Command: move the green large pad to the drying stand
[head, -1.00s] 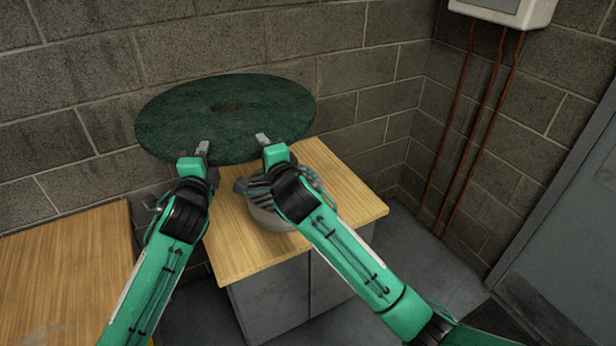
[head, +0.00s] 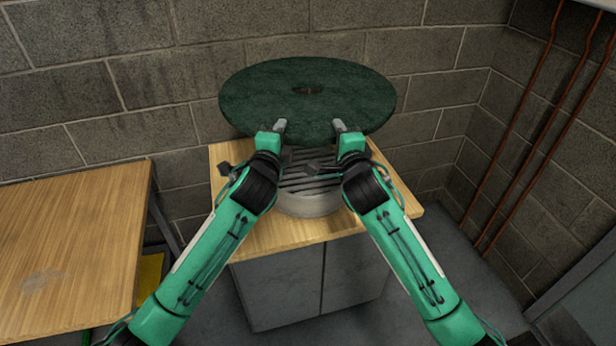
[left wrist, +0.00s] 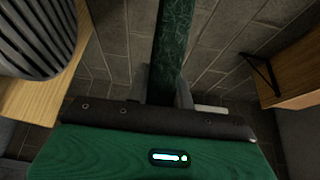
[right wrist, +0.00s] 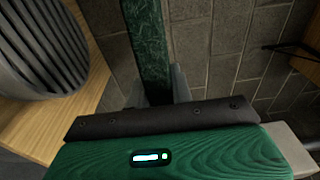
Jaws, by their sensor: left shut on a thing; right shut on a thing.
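The green large pad (head: 330,88) is a dark green disc with a small centre hole, held up in the air near the wall. My left gripper (head: 280,126) and my right gripper (head: 339,126) are both shut on its near edge. The pad's edge shows between the fingers in the left wrist view (left wrist: 173,50) and the right wrist view (right wrist: 150,50). The drying stand (head: 308,200), a round pale base with a dark ribbed top, sits on the wooden-topped cabinet below the pad. My arms and the pad hide part of the ribbed top.
The cabinet (head: 262,236) with the wooden top stands against the block wall. A second wooden table (head: 70,240) is at the left, with a gap between. Reddish pipes (head: 535,130) run down the wall at the right. Floor is visible right of the cabinet.

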